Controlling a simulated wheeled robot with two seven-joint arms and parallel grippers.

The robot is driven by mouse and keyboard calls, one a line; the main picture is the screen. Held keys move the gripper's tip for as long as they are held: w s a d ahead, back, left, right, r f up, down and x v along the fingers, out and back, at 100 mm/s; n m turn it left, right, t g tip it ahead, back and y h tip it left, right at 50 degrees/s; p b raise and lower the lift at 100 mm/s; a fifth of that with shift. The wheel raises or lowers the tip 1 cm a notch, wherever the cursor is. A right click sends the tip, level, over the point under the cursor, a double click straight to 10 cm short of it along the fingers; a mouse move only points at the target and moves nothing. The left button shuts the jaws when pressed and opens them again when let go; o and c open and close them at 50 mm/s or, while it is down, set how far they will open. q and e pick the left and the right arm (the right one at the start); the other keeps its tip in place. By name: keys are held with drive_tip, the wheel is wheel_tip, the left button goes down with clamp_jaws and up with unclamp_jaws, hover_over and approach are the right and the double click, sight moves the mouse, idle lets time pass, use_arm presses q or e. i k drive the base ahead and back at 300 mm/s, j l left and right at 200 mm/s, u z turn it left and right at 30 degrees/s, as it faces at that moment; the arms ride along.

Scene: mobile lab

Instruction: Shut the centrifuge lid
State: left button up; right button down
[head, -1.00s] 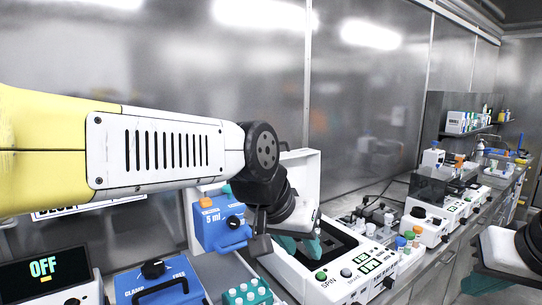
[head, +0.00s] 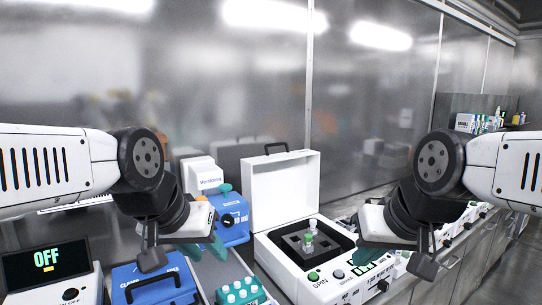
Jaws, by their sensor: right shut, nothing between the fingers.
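The centrifuge (head: 290,262) is a white box with SPIN controls and a small display on its front. Its white lid (head: 284,190) stands open and upright at the back, with a dark handle (head: 276,148) on its top edge. The dark chamber holds a green-capped tube (head: 308,240) and a pale-capped one. My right gripper (head: 352,228) is shut and empty, just right of the chamber and in front of the lid's right side. It hides part of the right edge. My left gripper (head: 214,244) is left of the centrifuge, apart from it; its finger gap is unclear.
A blue pipette box (head: 235,215) stands left of the lid. A blue clamp box (head: 150,284), a teal tube rack (head: 240,292) and a device reading OFF (head: 45,262) line the front left. More instruments run along the bench at right. A metal wall stands behind.

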sight(279, 189)
drive_tip(key=k+u, duration=0.3)
drive_tip(key=k+j+u, duration=0.25)
drive_tip(key=i+l+u, duration=0.1)
drive_tip(key=l+u, duration=0.85)
drive_tip(key=l, duration=0.2)
drive_tip(key=k+l, duration=0.1)
drive_tip(key=l, duration=3)
